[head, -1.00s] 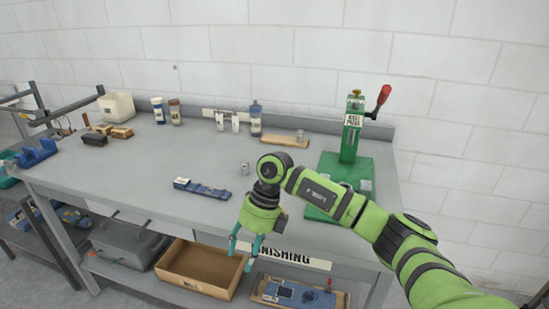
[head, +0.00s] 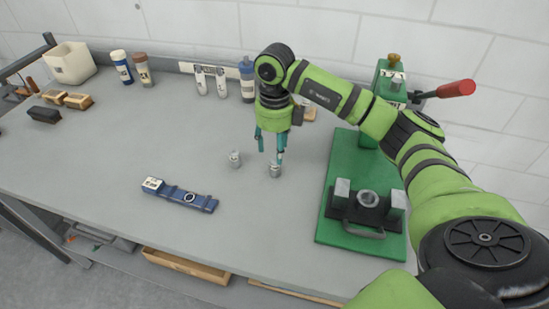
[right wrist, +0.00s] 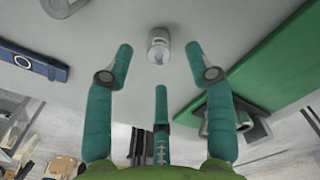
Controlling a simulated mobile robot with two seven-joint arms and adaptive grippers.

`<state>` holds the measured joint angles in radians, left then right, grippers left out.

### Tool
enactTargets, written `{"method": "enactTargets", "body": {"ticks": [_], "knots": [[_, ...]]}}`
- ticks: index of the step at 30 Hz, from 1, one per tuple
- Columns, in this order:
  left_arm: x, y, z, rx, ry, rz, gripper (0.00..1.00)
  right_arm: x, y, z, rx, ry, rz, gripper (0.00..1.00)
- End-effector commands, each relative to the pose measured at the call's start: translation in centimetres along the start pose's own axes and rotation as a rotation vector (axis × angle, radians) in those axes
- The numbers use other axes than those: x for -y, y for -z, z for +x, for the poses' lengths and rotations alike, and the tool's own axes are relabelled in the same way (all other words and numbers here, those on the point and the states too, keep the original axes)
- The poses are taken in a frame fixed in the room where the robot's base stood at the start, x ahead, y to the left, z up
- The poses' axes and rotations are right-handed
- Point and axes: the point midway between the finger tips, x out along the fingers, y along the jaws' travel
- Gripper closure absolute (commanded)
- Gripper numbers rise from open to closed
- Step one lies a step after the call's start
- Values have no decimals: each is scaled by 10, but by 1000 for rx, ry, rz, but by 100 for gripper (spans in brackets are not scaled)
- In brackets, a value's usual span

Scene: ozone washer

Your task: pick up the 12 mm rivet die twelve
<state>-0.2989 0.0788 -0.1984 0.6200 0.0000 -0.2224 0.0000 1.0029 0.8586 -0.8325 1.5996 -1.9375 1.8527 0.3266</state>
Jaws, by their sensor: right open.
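Two small metal dies stand on the grey bench. One die (head: 274,170) is just under my right gripper, and the other die (head: 235,159) stands to its left. I cannot read their marks, so I cannot tell which is die twelve. My right gripper (head: 270,148) is open and empty, its teal fingers pointing down. In the right wrist view, the near die (right wrist: 158,45) lies beyond and between the spread fingertips (right wrist: 158,58), with space on both sides. The other die (right wrist: 62,6) is cut off at the upper left. My left gripper is not in view.
A green press (head: 337,215) with a red handle stands right of the dies. A blue holder (head: 180,195) lies at the front left. Bottles (head: 247,80) stand along the back wall. A wooden board is mostly hidden behind my arm.

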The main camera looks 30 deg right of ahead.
Motion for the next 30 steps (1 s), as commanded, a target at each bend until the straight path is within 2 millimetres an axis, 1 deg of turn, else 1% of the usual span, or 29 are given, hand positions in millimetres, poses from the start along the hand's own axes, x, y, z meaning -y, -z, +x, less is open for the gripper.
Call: {"method": "enactTargets", "body": {"ticks": [1, 3, 6, 10, 13, 19, 20, 21, 23, 24, 30], "knots": [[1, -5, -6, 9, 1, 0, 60, -1, 1, 4, -3, -1, 0, 45], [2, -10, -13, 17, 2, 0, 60, -2, 2, 12, -4, -2, 0, 45], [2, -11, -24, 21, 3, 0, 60, -4, 5, 27, -6, -2, 0, 45], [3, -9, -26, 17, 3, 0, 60, -4, 4, 45, -2, -2, 0, 45], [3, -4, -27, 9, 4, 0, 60, -4, 3, 51, 1, -1, -1, 45], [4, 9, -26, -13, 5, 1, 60, -4, 3, 53, 2, -1, -1, 45], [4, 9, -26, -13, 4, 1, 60, -4, 3, 53, 2, -1, -1, 53], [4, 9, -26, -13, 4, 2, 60, -4, 3, 52, 2, -1, -1, 70], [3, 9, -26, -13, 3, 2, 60, -4, 3, 52, 2, -1, -1, 94], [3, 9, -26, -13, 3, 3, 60, -4, 3, 52, 1, -1, -1, 100], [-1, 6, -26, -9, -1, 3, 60, -4, 3, 52, 2, -1, -1, 100]]}}
